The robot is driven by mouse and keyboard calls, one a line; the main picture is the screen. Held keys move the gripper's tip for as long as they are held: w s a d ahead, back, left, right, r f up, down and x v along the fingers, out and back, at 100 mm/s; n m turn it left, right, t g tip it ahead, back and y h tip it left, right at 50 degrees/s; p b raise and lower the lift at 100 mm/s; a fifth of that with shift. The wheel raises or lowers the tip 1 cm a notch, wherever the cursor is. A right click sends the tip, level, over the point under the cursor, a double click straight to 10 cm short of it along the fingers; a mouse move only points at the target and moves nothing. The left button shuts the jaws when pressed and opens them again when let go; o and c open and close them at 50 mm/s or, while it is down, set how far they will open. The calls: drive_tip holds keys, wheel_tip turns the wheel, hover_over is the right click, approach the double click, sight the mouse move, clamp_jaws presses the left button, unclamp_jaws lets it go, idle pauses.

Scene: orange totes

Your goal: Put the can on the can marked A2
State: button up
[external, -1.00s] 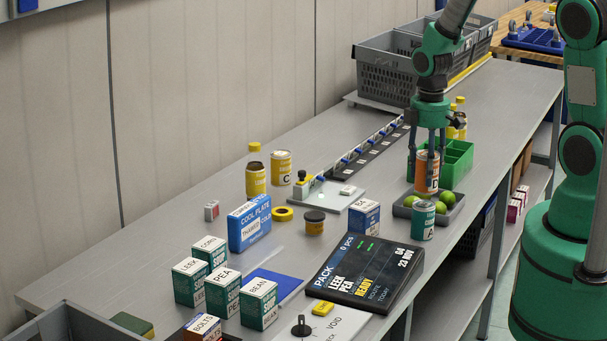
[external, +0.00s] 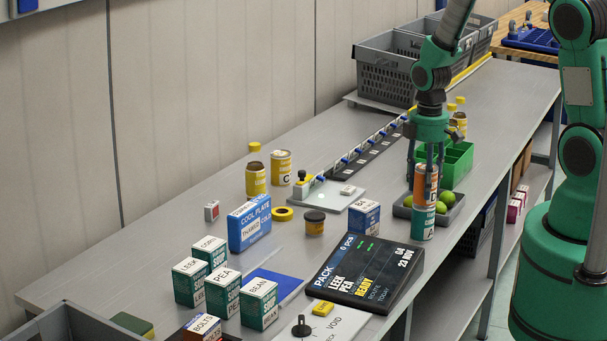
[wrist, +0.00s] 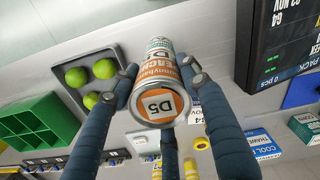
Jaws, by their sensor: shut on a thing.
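An orange can (external: 420,180) is held upright in my gripper (external: 424,172). In the wrist view its top, marked D5 (wrist: 158,106), faces the camera and the fingers (wrist: 162,78) are closed around its sides. A teal can (external: 422,222) stands on the bench directly below it; its marking is not readable now. In the wrist view the teal can (wrist: 160,44) shows just beyond the orange can, roughly in line with it. The orange can's bottom appears at the teal can's top; I cannot tell whether they touch.
A grey tray (external: 449,214) with green balls sits close beside the teal can. A green divided box (external: 459,166) stands behind it. A black display panel (external: 366,274) and a white and blue box (external: 364,217) are to the left.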

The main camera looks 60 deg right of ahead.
drive_tip(key=o, duration=1.4)
drive_tip(key=shift+f, duration=0.1)
drive_tip(key=shift+o, duration=0.2)
drive_tip(key=shift+r+p, duration=0.4)
drive_tip(key=shift+r, duration=5.75)
